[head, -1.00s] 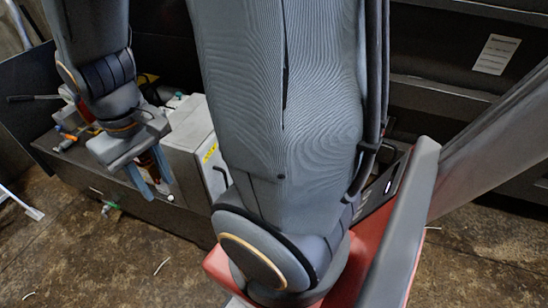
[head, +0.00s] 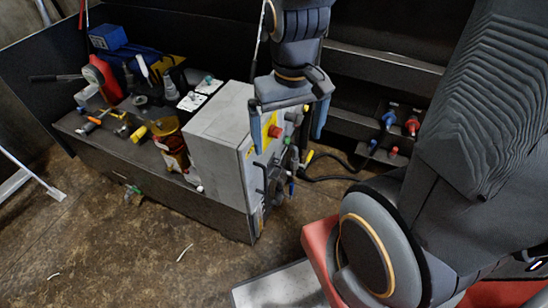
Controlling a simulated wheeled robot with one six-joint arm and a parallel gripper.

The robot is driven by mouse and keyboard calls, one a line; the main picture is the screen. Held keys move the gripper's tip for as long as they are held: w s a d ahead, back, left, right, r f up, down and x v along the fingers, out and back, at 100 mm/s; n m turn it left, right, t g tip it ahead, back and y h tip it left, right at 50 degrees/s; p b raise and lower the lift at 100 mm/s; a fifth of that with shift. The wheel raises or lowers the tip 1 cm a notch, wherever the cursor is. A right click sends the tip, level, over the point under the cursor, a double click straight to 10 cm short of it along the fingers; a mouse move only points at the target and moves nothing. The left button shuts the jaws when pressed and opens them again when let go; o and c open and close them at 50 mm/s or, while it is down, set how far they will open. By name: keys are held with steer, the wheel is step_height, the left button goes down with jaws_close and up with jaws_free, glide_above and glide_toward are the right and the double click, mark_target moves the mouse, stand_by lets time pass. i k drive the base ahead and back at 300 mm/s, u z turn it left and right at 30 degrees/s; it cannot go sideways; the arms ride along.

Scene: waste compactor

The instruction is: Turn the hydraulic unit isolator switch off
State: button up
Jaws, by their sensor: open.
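The grey control cabinet (head: 215,135) stands at the right end of the low dark bench. Its right-hand face carries a red knob (head: 275,131) near a yellow patch, which may be the isolator switch; its setting is too small to read. A dark handle (head: 262,178) sits lower on the same face. My gripper (head: 289,122) hangs in front of this face, pointing down, with its two blue-grey fingers apart and nothing seen between them. The fingers overlap the upper part of the face in the picture. I cannot tell whether they touch anything.
Blue and red valves (head: 400,122) sit on the dark machine behind. A black hose runs right of the cabinet.

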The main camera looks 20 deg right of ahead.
mark_target(274, 132)
steer(key=u, duration=1.1)
steer(key=k, duration=0.95)
steer(key=z, duration=1.35)
